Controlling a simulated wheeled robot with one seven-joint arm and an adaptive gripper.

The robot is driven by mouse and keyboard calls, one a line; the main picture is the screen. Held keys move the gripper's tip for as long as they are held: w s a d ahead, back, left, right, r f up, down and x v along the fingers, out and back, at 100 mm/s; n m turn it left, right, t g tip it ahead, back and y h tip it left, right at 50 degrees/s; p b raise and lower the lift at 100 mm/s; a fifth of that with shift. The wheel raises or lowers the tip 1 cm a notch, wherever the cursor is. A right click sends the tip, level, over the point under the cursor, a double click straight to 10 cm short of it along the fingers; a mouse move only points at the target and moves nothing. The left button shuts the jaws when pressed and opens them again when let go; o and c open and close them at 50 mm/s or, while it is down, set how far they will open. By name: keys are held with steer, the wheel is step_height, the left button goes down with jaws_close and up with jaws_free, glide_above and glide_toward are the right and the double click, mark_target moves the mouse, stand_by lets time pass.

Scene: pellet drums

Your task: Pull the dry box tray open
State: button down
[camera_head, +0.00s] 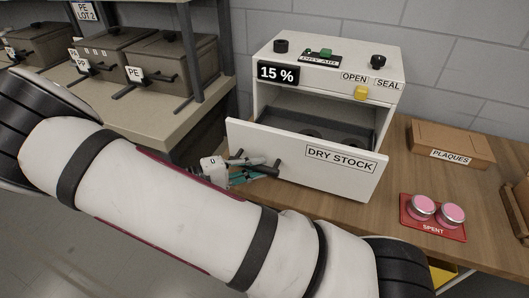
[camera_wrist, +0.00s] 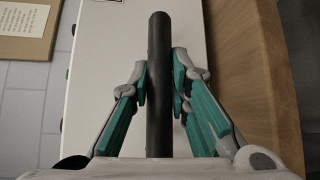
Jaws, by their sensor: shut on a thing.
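The dry box (camera_head: 279,83) is a white cabinet on the wooden bench, showing "15 %" on its front. Its tray (camera_head: 340,178), labelled "DRY STOCK", stands pulled out from the cabinet, with part of its dark inside visible. My gripper (camera_head: 270,170) is at the left part of the tray front, shut on the black bar handle (camera_head: 240,158). In the wrist view the black handle (camera_wrist: 159,60) runs between the teal finger pads of my gripper (camera_wrist: 164,88), over the white tray front (camera_wrist: 110,60). My arm covers the lower left of the head view.
To the right are a "PLAQUES" carton (camera_head: 450,145) and a red "SPENT" mat (camera_head: 433,227) with two pink-topped tins. Several lidded "PE" and "PP" bins (camera_head: 165,70) stand on the left shelf.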

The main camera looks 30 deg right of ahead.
steer(key=shift+s+a, duration=0.45)
steer(key=shift+a, duration=0.15)
steer(key=c, duration=1.5)
jaws_free()
steer(key=a, duration=0.4)
steer(key=w+a+r, duration=0.1)
steer(key=a, duration=0.7)
steer(key=shift+w+r, duration=0.3)
steer(key=shift+d, duration=0.1)
steer(key=s+d+r+t+y, duration=0.2)
steer(key=s+r+y, duration=0.3)
steer(key=s+r, duration=0.1)
steer(key=s+d+r+t+y, duration=0.3)
steer(key=s+r+y, duration=0.2)
steer(key=r, duration=0.4)
steer(key=s+d+r+t+y, duration=0.2)
steer(key=s+d+r+y, duration=0.1)
steer(key=s+r+y, duration=0.3)
steer(key=shift+s+r+t, duration=0.3)
steer(key=shift+s+r, duration=0.3)
steer(key=shift+r, duration=0.3)
